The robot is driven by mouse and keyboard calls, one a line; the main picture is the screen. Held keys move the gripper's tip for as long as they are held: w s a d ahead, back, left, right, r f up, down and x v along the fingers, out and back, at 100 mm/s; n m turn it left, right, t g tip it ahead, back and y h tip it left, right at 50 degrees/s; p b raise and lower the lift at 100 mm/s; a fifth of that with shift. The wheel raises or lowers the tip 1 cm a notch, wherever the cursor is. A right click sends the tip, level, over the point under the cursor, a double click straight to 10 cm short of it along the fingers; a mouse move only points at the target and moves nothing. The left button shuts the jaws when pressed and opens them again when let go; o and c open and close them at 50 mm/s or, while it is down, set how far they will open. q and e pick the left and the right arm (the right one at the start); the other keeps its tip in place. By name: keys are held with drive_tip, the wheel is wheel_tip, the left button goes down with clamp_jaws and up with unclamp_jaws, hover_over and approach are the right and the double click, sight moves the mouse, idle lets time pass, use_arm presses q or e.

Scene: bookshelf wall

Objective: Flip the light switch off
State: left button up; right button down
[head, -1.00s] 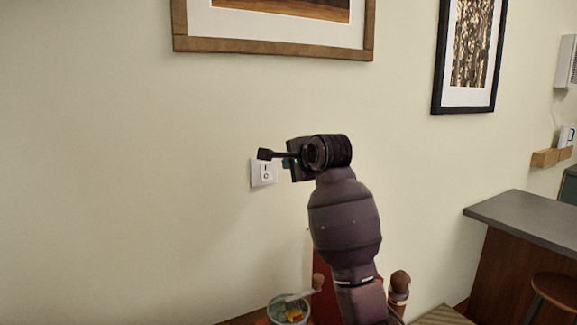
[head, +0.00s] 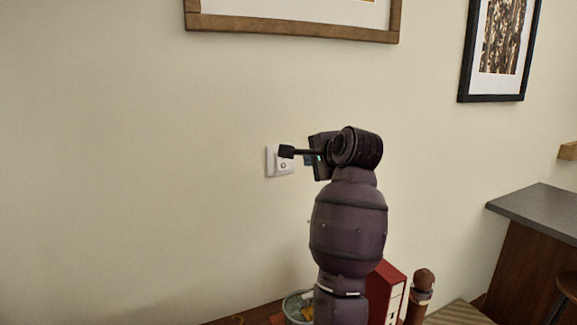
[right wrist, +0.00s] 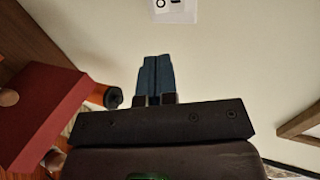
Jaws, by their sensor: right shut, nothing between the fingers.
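The light switch (head: 281,168) is a white plate with a rocker on the pale wall, left of my right gripper in the head view. Its upper part is partly covered by the gripper's dark tip. In the right wrist view the switch (right wrist: 176,8) shows at the top edge, cut off, beyond the fingertips. My right gripper (head: 287,152) is shut and empty, in front of the switch's upper part. Its blue fingers (right wrist: 155,76) lie together in the wrist view; a gap to the switch shows there. My left gripper is not in view.
A wooden picture frame (head: 300,26) hangs above the switch, and a black one (head: 465,50) hangs to the right. Below stand a red box (head: 385,285) and a jar (head: 297,306). A grey-topped counter (head: 540,212) is at right. The wall left of the switch is clear.

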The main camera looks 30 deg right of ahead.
sight(285, 166)
drive_tip(key=p+x, duration=0.2)
drive_tip(key=x, duration=1.1)
drive_tip(key=shift+w, duration=0.15)
drive_tip(key=shift+w+f, duration=0.3)
drive_tip(key=shift+w, duration=0.1)
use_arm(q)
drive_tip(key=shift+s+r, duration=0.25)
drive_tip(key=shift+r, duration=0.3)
